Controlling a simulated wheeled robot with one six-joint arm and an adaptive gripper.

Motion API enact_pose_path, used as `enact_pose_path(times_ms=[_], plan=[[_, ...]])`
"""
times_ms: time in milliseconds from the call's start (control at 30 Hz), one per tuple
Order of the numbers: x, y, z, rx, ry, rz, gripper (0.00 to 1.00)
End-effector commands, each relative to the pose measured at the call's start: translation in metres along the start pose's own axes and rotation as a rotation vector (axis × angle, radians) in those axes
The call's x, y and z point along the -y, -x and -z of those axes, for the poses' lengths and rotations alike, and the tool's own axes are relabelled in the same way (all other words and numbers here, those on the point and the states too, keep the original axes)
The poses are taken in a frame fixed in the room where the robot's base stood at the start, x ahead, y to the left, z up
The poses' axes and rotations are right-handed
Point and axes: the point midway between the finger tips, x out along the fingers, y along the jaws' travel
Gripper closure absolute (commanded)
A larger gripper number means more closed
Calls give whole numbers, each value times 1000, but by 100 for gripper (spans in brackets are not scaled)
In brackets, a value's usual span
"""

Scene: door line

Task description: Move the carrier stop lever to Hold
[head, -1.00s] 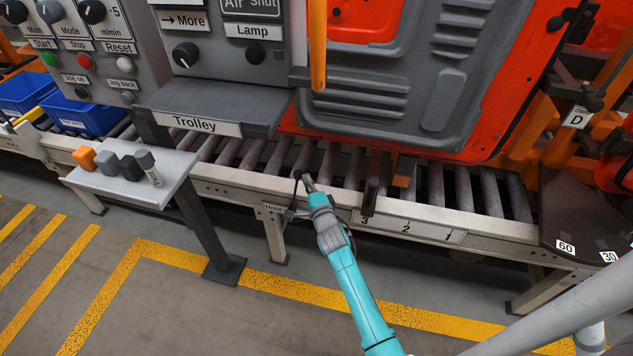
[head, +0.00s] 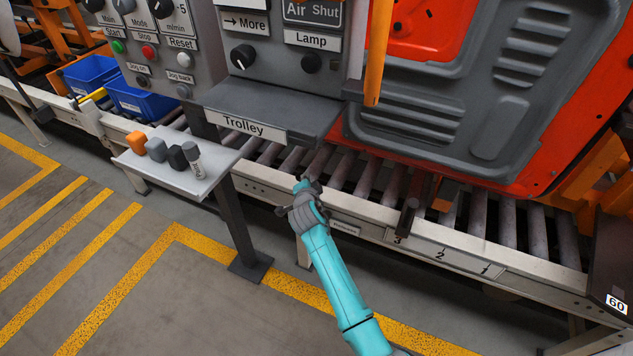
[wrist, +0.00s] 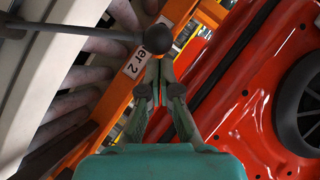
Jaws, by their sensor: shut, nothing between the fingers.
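The carrier stop lever shows in the wrist view as a grey rod with a dark ball knob (wrist: 157,39). The rod comes in from the left, and the knob lies just past my fingertips. I cannot tell if they touch. My gripper (wrist: 156,78) is shut with nothing in it. In the head view my gripper (head: 304,187) is at the front rail of the roller line. A dark knob-like shape (head: 282,211) beside its left side may be the lever's ball. A small plate (head: 345,228) right of the gripper seems to read Release. No Hold label is readable now.
A grey shelf (head: 205,178) with several small blocks stands left of my arm. The Trolley panel ledge (head: 270,108) overhangs the rollers behind. A red door (head: 520,165) hangs at the right. An orange bar (head: 379,50) hangs above. The floor in front is clear.

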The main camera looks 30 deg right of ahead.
Motion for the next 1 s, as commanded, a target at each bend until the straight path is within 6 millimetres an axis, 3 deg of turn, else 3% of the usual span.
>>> enact_pose_path(times_ms=[733, 1000], plan=[[6, -8, -16, 6, 58, -37, 100], [14, -9, -2, 3, 57, -36, 100]])
